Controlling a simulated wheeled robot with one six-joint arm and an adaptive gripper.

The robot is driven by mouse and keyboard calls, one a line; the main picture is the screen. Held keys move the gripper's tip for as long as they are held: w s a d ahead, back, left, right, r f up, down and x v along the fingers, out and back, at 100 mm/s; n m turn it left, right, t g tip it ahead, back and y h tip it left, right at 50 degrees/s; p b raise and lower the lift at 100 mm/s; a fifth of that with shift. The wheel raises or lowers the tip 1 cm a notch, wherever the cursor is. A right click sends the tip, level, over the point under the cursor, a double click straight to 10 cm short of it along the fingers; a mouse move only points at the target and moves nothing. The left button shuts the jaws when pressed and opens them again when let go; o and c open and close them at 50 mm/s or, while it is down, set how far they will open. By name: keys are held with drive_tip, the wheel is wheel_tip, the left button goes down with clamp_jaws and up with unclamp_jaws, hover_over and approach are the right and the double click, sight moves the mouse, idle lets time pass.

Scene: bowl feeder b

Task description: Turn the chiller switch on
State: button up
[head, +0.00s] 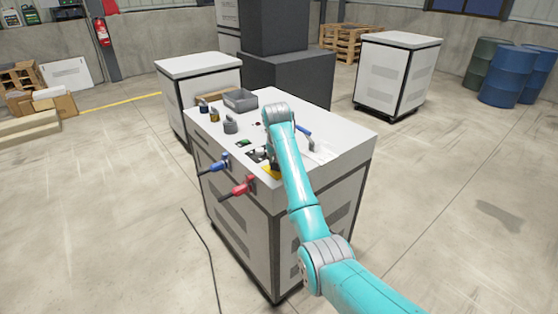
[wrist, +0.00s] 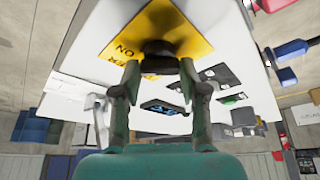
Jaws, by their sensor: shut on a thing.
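The chiller switch is a dark rotary knob (wrist: 158,50) on a yellow plate (wrist: 185,32), which carries the lettering "ON" and a partly hidden word ending in "ER". My gripper (wrist: 160,68) has one finger on each side of the knob and is shut on it. The fingers hide part of the knob, and I cannot read its exact angle. In the head view a corner of the yellow plate (head: 270,170) shows at the near edge of the white cabinet top (head: 345,135). My arm hides most of the gripper and knob there.
A blue handle (head: 215,166) and a red handle (head: 240,188) stick out from the cabinet's left side. A blue-handled lever (head: 304,131), a grey bin (head: 240,100) and several padlock-like pieces (head: 230,126) are on its top. A dark cable (head: 198,240) lies on the open floor.

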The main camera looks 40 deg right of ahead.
drive_tip(key=shift+m, duration=0.4)
drive_tip(key=o, duration=1.1)
drive_tip(key=shift+o, duration=0.2)
drive_tip(key=v, duration=1.2)
drive_tip(key=shift+w, duration=0.2)
drive_tip(key=shift+a, duration=0.1)
